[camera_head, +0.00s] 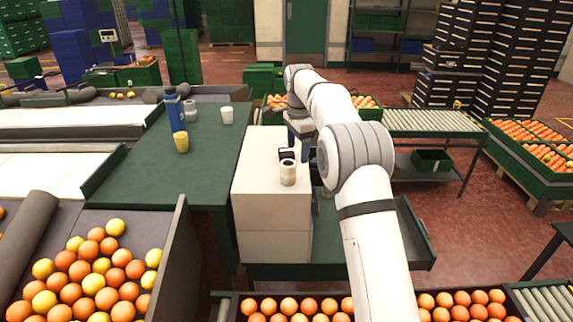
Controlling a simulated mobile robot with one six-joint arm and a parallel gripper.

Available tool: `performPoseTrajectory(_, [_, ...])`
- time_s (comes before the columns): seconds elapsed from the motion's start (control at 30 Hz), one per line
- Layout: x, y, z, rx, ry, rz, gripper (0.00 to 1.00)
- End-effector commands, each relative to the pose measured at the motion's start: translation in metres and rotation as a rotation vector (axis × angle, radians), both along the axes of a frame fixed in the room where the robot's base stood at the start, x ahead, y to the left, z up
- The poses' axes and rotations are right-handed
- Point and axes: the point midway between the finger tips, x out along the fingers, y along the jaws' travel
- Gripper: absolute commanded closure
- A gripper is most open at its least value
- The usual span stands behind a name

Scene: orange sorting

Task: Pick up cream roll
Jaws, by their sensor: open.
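A cream roll (288,175) stands upright on top of a white block-like stand (255,165), near the stand's right side. Its top looks dark and hollow. My gripper (299,157) is open, with its dark fingers just behind and to the right of the roll. The roll does not appear to be held. My arm covers part of the area to the right, and I cannot tell the exact gap between fingers and roll.
A roller conveyor (430,122) is at right.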

Motion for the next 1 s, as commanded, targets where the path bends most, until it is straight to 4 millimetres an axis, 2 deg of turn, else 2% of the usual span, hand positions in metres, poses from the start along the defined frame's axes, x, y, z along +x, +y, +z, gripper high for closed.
performPoseTrajectory(0.03, [0.012,0.008,-0.004,-0.001,0.009,-0.042,0.28])
performPoseTrajectory(0.1, [0.022,0.018,-0.012,-0.001,0.019,-0.101,0.28])
performPoseTrajectory(0.3, [0.037,0.032,-0.029,-0.002,0.031,-0.204,0.28])
performPoseTrajectory(0.77, [0.034,0.032,-0.070,-0.003,0.036,-0.223,0.28])
performPoseTrajectory(1.0, [0.031,0.030,-0.101,-0.003,0.035,-0.222,0.28])
